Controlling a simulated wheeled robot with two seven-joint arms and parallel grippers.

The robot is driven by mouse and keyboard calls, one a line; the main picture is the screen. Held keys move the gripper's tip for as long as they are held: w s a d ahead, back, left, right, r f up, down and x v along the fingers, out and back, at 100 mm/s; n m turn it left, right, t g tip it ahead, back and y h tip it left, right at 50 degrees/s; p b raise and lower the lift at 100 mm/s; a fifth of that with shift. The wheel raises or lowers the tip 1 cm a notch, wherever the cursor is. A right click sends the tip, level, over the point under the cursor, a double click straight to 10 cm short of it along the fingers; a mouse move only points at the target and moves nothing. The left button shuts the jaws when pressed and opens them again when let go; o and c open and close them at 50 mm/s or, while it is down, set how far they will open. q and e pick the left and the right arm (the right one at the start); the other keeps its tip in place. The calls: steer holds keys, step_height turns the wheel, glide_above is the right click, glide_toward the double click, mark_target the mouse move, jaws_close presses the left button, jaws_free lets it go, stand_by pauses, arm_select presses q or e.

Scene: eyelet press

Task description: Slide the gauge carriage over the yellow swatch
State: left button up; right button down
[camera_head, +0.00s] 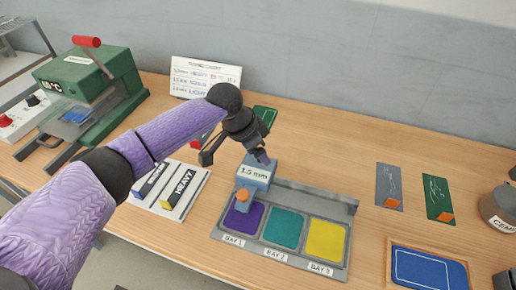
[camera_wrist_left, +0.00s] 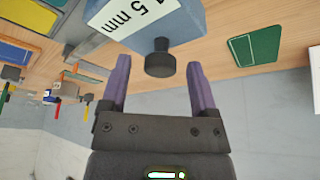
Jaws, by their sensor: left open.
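The gauge carriage (camera_head: 256,174) is a blue block marked 1.5 mm with an orange part on its front. It stands on the grey rail at the purple swatch (camera_head: 244,218) in BAY 1. The yellow swatch (camera_head: 326,241) lies uncovered in BAY 3, at the right end of the tray. My left gripper (camera_head: 262,156) is open just behind the carriage. In the left wrist view, the carriage's dark knob (camera_wrist_left: 160,62) sits between the two spread purple fingers, with gaps on both sides. My right gripper is not in view.
The teal swatch (camera_head: 285,228) lies in BAY 2, between purple and yellow. A green press (camera_head: 95,90) stands at the far left. A card holder (camera_head: 178,190) is left of the tray. Grey (camera_head: 389,183) and green (camera_head: 438,197) cards and a blue pad (camera_head: 428,268) lie to the right.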

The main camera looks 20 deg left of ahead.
arm_select(q)
jaws_close()
stand_by(1.3)
